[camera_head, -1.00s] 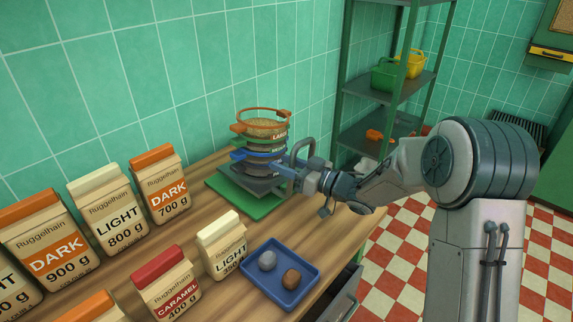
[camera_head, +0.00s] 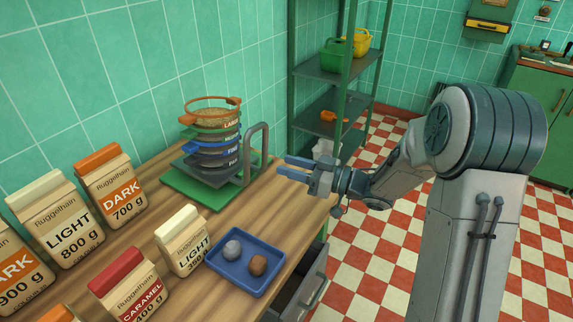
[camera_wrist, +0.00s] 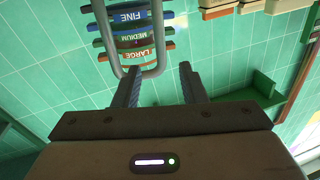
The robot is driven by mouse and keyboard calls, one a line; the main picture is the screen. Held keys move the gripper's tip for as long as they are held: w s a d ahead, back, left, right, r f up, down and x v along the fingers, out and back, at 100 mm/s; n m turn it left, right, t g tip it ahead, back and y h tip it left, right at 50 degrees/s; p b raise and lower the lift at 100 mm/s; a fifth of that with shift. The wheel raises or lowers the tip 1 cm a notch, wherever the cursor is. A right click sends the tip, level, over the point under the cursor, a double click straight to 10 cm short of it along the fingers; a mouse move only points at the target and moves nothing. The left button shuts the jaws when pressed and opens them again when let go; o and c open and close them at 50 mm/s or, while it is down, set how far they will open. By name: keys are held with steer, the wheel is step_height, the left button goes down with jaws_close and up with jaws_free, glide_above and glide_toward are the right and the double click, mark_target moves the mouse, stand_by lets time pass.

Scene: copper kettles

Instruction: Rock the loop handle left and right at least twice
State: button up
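The loop handle (camera_head: 266,150) is a grey arch standing at the right side of the sieve stack (camera_head: 212,142), which sits on a green base (camera_head: 188,190). My gripper (camera_head: 281,167) is to the right of the handle, fingers pointing left. It is open and empty, with a clear gap between its fingertips in the wrist view (camera_wrist: 159,67). The fingers look apart from the handle.
A blue tray (camera_head: 225,277) with two lumps lies at the front of the wooden counter (camera_head: 190,285). Several Ruggelhain bags stand on the left, such as the DARK bag (camera_head: 118,185). An open drawer (camera_head: 312,285) is below the counter edge. A green shelf (camera_head: 322,75) stands behind.

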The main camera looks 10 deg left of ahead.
steer(key=shift+c, duration=0.2)
steer(key=m+t+h+p, duration=0.4)
steer(key=t+p, duration=0.2)
steer(key=p, duration=0.1)
glide_toward(249, 151)
steer(key=p+x, duration=0.1)
steer(key=x, duration=1)
steer(key=shift+p, duration=0.35)
jaws_close()
